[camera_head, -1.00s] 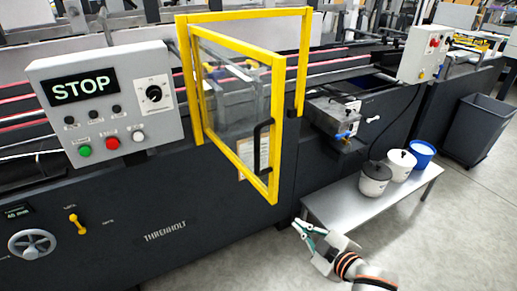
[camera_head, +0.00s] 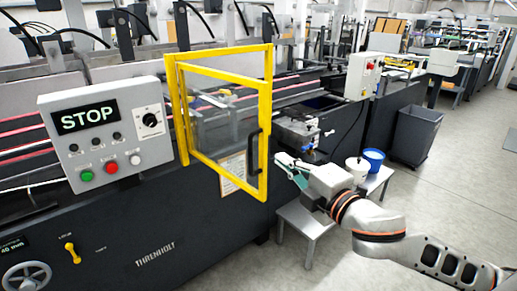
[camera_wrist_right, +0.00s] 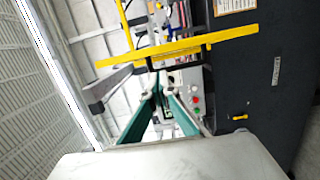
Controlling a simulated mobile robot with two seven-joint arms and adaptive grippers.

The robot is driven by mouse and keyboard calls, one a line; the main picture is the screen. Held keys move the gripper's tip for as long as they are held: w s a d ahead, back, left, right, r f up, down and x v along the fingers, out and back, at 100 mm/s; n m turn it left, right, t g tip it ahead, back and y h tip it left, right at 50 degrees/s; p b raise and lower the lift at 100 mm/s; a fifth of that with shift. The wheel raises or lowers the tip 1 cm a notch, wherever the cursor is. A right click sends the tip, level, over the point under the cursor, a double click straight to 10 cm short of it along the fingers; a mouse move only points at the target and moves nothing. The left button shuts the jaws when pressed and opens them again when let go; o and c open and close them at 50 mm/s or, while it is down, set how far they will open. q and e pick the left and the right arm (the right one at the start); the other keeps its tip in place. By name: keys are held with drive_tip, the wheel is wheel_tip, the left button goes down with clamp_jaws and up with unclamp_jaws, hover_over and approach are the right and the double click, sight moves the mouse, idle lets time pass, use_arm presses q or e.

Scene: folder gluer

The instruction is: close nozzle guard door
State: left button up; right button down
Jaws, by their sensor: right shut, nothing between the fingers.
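The nozzle guard door (camera_head: 263,130) has a yellow frame and a clear panel. It stands open, swung out from the yellow fixed frame (camera_head: 220,54) on the machine. Its black handle (camera_head: 254,152) is on the free edge side. My right gripper (camera_head: 281,160) is just right of that edge, shut and empty, and appears apart from the door. In the right wrist view its teal fingers (camera_wrist_right: 160,88) point toward the door's yellow bar (camera_wrist_right: 180,48) and the black handle (camera_wrist_right: 180,60). My left gripper is out of view.
A grey control box (camera_head: 105,130) with a STOP display stands left of the door. A low metal table (camera_head: 312,222) with a white pot (camera_head: 356,170) and a blue bucket (camera_head: 374,158) is behind my right arm. A dark bin (camera_head: 415,135) stands farther right. Floor at right is clear.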

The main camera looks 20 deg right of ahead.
sight(264, 143)
drive_tip(key=w+b, duration=0.1)
drive_tip(key=w, duration=0.1)
drive_tip(key=w+a+b, duration=0.1)
drive_tip(key=w, duration=0.2)
drive_tip(key=w+b, duration=0.1)
drive_tip(key=w, duration=0.2)
drive_tip(key=shift+w+a+r+b, duration=0.25)
drive_tip(key=shift+a+r+b, duration=0.05)
drive_tip(key=shift+b, duration=0.05)
drive_tip(key=shift+w+a, duration=0.15)
drive_tip(key=shift+w, duration=0.45)
